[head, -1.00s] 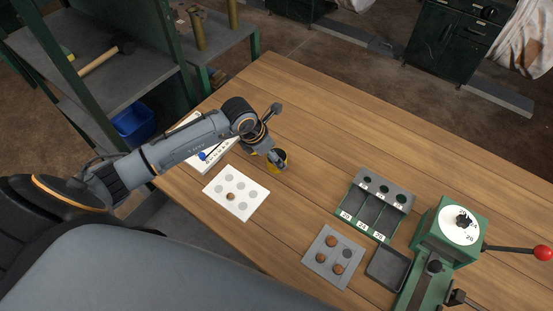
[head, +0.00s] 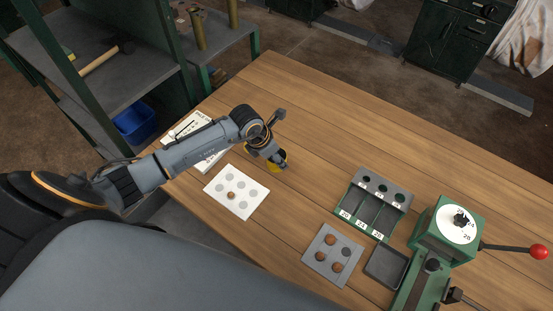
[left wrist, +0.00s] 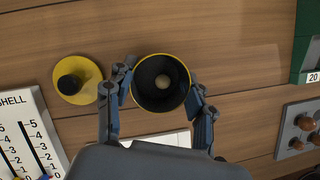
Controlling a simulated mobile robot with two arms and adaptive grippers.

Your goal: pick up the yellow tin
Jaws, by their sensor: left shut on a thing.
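The yellow tin (head: 284,154) is on the left part of the wooden table, partly hidden by my left gripper (head: 279,161). In the left wrist view the tin (left wrist: 147,92) is open at the top, dark inside with a yellow rim, and a small round tan thing lies in it. My left gripper (left wrist: 160,83) has one finger on each side of the tin and is shut on it. I cannot tell whether the tin touches the table. My right gripper is not in view.
A yellow disc with a black knob (left wrist: 71,87) lies left of the tin. A white numbered board (head: 185,123) is partly under my arm. A white card with grey spots (head: 250,204), green compartment tray (head: 357,197), grey holed plate (head: 315,262) and green press (head: 430,238) stand nearby. The table's far middle is clear.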

